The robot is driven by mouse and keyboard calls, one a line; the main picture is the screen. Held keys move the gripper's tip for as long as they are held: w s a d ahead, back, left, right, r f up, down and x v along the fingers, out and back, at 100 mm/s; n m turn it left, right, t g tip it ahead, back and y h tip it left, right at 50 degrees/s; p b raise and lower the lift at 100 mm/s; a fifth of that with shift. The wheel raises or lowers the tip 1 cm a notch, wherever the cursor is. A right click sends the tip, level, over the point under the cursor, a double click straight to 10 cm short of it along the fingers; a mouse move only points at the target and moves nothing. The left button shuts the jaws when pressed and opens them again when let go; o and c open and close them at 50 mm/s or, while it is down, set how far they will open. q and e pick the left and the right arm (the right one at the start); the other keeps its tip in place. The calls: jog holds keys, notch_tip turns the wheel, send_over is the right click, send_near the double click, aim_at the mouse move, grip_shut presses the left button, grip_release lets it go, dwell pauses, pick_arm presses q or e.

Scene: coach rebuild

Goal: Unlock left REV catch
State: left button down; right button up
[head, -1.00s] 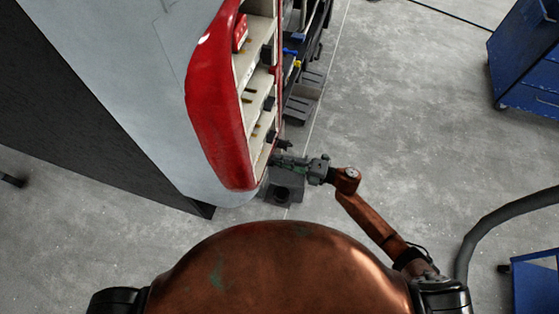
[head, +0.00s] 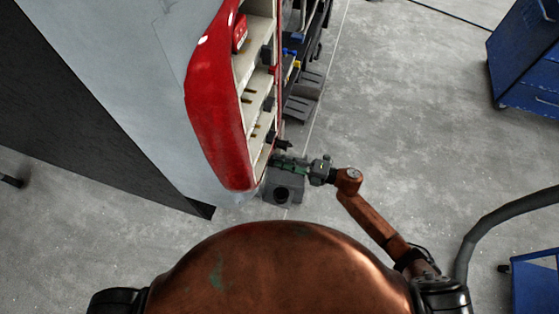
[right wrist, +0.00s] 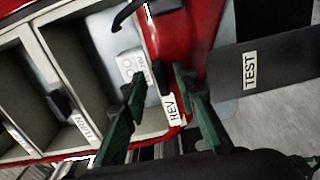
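The REV label (right wrist: 172,108) is white and sits on the panel edge in the right wrist view. A small dark catch (right wrist: 164,82) shows just above it, partly hidden by my fingers. My right gripper (right wrist: 159,80) has its two dark green fingers apart, one on each side of the catch. I cannot tell whether either finger touches it. In the head view my right gripper (head: 274,161) is at the lower end of the red-rimmed coach opening (head: 221,110). My left gripper is not in view.
A catch with a TURN label (right wrist: 84,125) sits to the left. A dark TEST panel (right wrist: 250,75) is at the right. A grey box (head: 283,187) stands below my gripper.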

jog(key=v, duration=1.1)
jog(key=shift+d, duration=0.2)
